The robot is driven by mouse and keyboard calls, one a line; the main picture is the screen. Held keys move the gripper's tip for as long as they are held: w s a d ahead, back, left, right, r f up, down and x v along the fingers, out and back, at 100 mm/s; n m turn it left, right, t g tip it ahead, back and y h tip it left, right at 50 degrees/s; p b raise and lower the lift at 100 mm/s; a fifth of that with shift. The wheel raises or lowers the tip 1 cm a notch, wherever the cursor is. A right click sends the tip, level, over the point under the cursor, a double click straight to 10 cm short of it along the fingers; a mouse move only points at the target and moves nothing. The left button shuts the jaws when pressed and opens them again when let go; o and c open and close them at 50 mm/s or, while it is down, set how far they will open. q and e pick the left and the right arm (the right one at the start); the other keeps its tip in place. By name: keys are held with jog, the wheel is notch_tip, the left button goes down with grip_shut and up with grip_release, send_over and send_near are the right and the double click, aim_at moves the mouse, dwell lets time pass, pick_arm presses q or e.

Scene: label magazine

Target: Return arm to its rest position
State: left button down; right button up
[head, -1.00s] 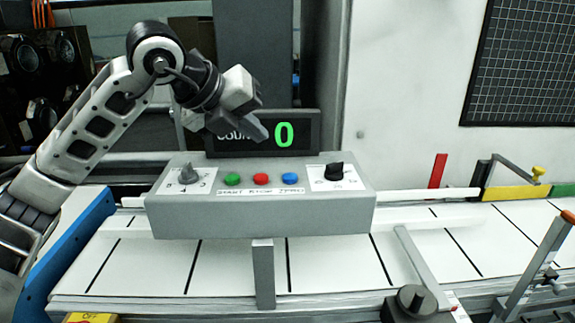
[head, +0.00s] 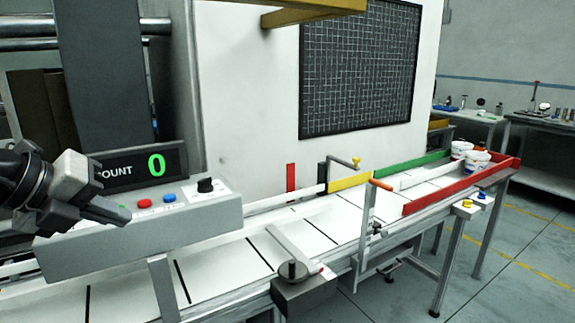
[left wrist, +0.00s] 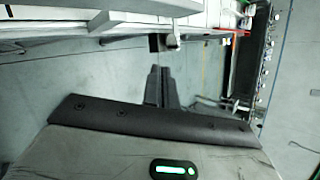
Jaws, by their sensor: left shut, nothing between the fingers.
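My left gripper (head: 118,214) is at the left edge of the head view, in front of the left part of a grey control box (head: 215,222). Its fingers are shut and empty, and they hide the box's left knob and part of the button row. In the left wrist view the shut dark fingers (left wrist: 160,86) point away over grey floor, with nothing between them. Most of the left arm is outside the head view. My right gripper is not in view.
The box has a count display (head: 135,167) reading 0, a red button (head: 144,203), a blue button (head: 169,197) and a black knob (head: 205,186). A white conveyor (head: 322,219) runs right to red rails (head: 455,186) and white tubs (head: 478,160). Floor (head: 530,250) is clear at right.

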pick_arm(q)
jog(key=s+d+f+n+g+h, duration=0.1)
jog(key=s+d+f+h, duration=0.15)
jog(key=d+h, duration=0.45)
jog(key=s+d+f+g+h, duration=0.1)
jog(key=d+f+h, duration=0.3)
jog(key=d+h, duration=0.3)
jog(key=a+f+n+t+y, duration=0.4)
jog(key=f+n+t+y, duration=0.8)
jog(key=f+n, duration=0.8)
jog(key=s+f+n+g+y, duration=0.4)
jog(key=s+f+n+g, duration=0.3)
jog(key=s+f, duration=0.6)
jog(key=shift+s+d+f+n+g, duration=0.2)
jog(key=shift+f+n+g, duration=0.1)
jog(key=shift+f+n, duration=0.25)
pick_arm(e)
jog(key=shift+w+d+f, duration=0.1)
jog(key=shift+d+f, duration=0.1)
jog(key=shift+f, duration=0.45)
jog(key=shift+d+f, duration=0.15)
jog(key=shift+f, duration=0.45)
